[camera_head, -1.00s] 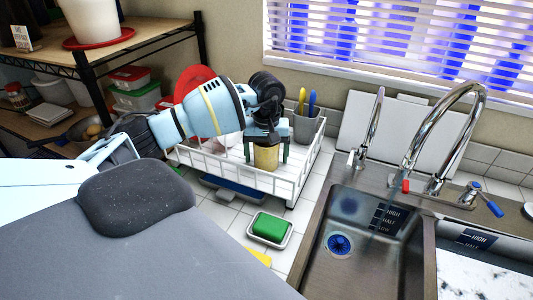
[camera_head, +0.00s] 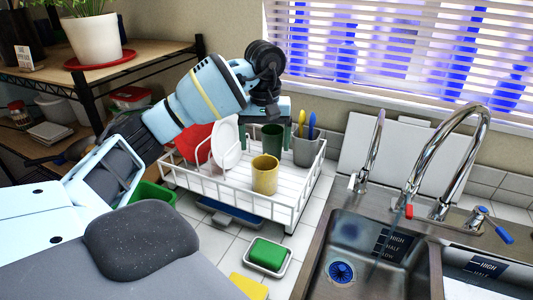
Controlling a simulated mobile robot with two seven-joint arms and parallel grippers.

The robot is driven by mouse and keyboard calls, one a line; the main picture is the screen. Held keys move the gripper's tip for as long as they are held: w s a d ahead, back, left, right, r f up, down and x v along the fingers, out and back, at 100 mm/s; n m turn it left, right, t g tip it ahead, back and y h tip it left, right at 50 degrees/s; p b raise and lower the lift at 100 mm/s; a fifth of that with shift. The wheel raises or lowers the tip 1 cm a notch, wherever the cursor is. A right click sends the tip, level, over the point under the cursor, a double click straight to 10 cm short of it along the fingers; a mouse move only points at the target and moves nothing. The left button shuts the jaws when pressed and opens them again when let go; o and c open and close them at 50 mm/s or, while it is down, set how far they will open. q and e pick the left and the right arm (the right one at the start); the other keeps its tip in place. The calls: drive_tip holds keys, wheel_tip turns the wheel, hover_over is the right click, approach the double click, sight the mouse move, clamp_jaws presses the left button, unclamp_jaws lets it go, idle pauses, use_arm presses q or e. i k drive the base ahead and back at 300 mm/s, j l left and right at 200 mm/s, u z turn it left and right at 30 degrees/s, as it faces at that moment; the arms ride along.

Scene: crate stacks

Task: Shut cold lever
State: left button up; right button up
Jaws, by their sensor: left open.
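The cold lever (camera_head: 497,231) has a blue handle on a chrome base, right of the tall faucet. It points toward the lower right. The red-handled lever (camera_head: 408,209) is left of the faucet (camera_head: 440,150). A faint bluish streak shows below the spout; I cannot tell for sure that it is running water. My left gripper (camera_head: 268,139) is open over the dish rack, well left of the levers. A yellow mug (camera_head: 265,177) stands in the rack below it. A green cup shows behind the fingers. My right gripper is not in view.
The white dish rack (camera_head: 228,196) also holds a plate, a red dish and a grey utensil cup (camera_head: 307,150). A green sponge (camera_head: 268,252) lies in a tray before it. The sink basin (camera_head: 350,235) has level labels. A smaller faucet (camera_head: 372,150) stands left of the tall one.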

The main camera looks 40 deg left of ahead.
sight(481, 212)
drive_tip(key=k, duration=1)
